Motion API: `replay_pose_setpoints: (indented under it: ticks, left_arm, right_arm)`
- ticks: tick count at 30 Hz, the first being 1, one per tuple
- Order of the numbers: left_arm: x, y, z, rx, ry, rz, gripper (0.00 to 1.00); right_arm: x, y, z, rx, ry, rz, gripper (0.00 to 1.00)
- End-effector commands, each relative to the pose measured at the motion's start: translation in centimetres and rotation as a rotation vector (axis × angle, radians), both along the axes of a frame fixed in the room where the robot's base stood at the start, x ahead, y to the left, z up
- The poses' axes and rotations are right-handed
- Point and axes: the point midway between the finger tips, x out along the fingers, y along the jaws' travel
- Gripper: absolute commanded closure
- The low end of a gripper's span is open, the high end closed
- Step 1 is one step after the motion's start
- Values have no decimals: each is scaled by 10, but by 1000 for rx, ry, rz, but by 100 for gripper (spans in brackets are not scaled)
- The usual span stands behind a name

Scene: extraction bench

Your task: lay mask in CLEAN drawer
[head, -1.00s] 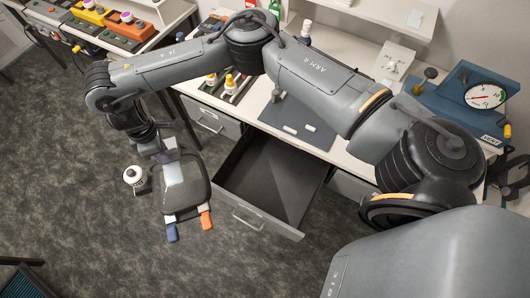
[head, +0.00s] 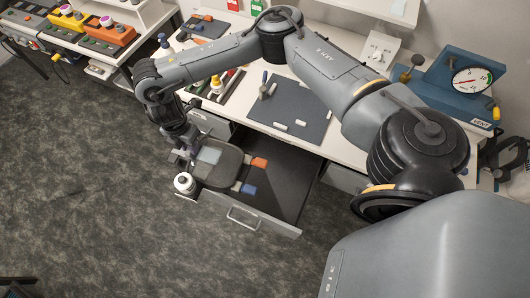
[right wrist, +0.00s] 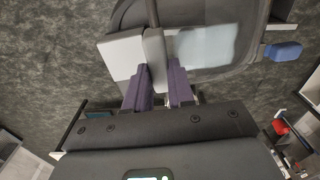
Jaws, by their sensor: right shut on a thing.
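The mask (head: 222,172) is a dark grey piece with a pale panel, a white round canister at its left, and an orange and a blue tab at its right. My right gripper (head: 186,146) holds it by its far-left side. In the right wrist view, the purple fingers (right wrist: 160,84) are shut on a grey part of the mask (right wrist: 258,22). The mask hangs over the left part of an open dark drawer (head: 263,221); its height above the floor of the drawer is unclear. No CLEAN label is readable. My left gripper is out of view.
The bench has a grey mat (head: 303,118) with small white pieces and a blue gauge unit (head: 452,85) at right. Closed drawers (head: 211,123) flank the open one. The carpet at left is clear.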

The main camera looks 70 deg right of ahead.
Motion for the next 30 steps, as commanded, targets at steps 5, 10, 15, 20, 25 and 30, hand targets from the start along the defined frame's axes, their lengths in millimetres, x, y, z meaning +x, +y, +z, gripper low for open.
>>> replay_pose_setpoints:
  ticks: [5,10,15,20,25,30]
  left_arm:
    - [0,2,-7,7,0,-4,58]
    - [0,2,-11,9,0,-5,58]
    - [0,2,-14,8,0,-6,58]
    - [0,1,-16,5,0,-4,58]
    - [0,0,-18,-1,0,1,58]
    - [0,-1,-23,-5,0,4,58]
  right_arm:
    - [-30,-33,-28,9,5,-10,100]
    - [-56,-57,-48,11,7,-33,100]
    - [-80,-77,-67,11,6,-59,100]
    - [-101,-92,-82,7,4,-78,100]
    - [-120,-105,-95,0,1,-92,100]
    - [-135,-113,-109,-6,0,-100,100]
